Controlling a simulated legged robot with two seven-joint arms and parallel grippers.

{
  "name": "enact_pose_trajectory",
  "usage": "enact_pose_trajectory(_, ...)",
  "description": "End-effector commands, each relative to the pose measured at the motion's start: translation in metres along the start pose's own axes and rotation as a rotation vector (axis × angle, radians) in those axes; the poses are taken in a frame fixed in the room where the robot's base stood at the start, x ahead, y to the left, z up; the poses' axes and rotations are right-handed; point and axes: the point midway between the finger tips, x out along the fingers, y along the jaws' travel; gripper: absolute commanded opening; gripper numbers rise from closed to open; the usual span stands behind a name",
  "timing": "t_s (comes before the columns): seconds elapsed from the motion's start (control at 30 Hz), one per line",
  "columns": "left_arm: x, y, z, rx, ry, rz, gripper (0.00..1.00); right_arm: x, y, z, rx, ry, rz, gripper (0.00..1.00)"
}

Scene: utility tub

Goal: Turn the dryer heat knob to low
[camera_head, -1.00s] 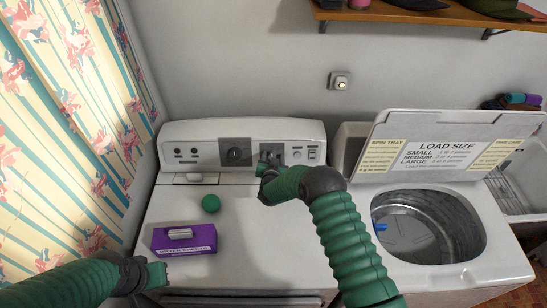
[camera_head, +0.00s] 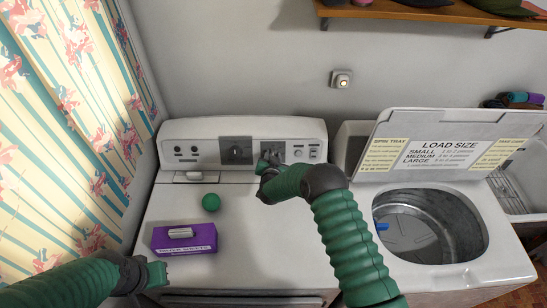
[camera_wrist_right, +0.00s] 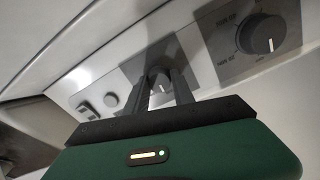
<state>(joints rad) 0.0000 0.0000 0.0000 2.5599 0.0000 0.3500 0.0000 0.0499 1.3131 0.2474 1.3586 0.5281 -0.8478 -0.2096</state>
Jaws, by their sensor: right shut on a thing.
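The dryer (camera_head: 180,212) stands against the wall with its control panel at the back. A large dark knob (camera_head: 235,152) is on the panel's left dark plate and also shows at the upper right of the right wrist view (camera_wrist_right: 259,34). My right gripper (camera_head: 266,160) is at the dark plate to the right of it. In the right wrist view its two fingers are shut around a smaller grey knob (camera_wrist_right: 159,82) with a pale pointer mark. The head view largely hides this knob, and its lettering is unreadable. My left gripper (camera_head: 158,273) is low at the left, away from the panel; its jaw state is unclear.
A green ball (camera_head: 211,203) and a purple box (camera_head: 184,238) are on the dryer top. To the right is a washer with its lid (camera_head: 433,150) up and its drum (camera_head: 430,225) open. A shelf (camera_head: 420,14) is on the wall above.

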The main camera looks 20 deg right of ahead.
Motion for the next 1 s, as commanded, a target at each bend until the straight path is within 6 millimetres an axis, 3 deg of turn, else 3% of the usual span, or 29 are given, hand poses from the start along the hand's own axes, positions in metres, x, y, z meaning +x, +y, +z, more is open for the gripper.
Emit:
enact_pose_trajectory(0.6, 0.066, 0.000, 0.015, 0.000, 0.000, 0.000, 0.00, 0.003, 0.005, 0.002, 0.490, -0.013, -0.011, 0.00)
enact_pose_trajectory(1.0, 0.094, 0.000, 0.022, 0.000, 0.000, 0.000, 0.00, 0.002, 0.005, 0.000, 0.743, -0.024, -0.018, 0.00)
